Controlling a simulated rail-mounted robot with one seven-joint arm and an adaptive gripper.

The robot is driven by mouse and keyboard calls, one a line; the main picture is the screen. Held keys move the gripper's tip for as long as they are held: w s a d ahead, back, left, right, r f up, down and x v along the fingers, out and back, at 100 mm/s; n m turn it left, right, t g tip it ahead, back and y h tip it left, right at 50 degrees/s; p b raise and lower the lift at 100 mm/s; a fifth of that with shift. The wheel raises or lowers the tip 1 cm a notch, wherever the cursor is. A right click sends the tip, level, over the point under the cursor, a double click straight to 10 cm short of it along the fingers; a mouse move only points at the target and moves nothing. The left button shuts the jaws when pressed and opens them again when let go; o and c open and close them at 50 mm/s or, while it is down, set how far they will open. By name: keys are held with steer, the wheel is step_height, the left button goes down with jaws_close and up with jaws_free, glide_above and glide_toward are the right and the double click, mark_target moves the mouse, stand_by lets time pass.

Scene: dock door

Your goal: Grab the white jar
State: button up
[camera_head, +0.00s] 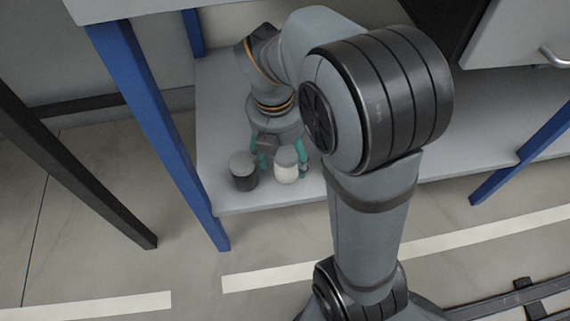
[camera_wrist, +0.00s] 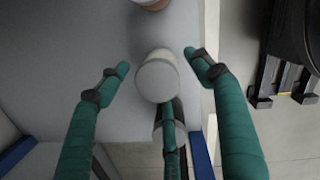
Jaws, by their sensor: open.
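The white jar (camera_head: 286,172), with a grey lid, stands upright on a grey shelf (camera_head: 237,107) near its front edge. In the wrist view the jar (camera_wrist: 158,78) shows from above between my teal fingers. My gripper (camera_head: 283,158) is open around it. In the wrist view my gripper (camera_wrist: 157,64) has a finger on each side with gaps to the jar. A third finger comes up from below, close to the jar; I cannot tell whether it touches.
A dark jar with a grey lid (camera_head: 243,172) stands just left of the white jar. A brownish object (camera_wrist: 150,4) is cut off at the wrist view's top edge. A blue leg (camera_head: 158,118) rises at the shelf's left front corner. The shelf left of the jars is clear.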

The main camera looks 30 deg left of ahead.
steer(key=f+b, duration=0.1)
steer(key=f, duration=0.1)
steer(key=f+b, duration=0.1)
steer(key=shift+w+f, duration=0.2)
steer(key=shift+f, duration=0.15)
steer(key=shift+r, duration=0.1)
steer(key=shift+c, duration=1)
steer(key=c, duration=1.1)
steer(key=shift+c, duration=0.4)
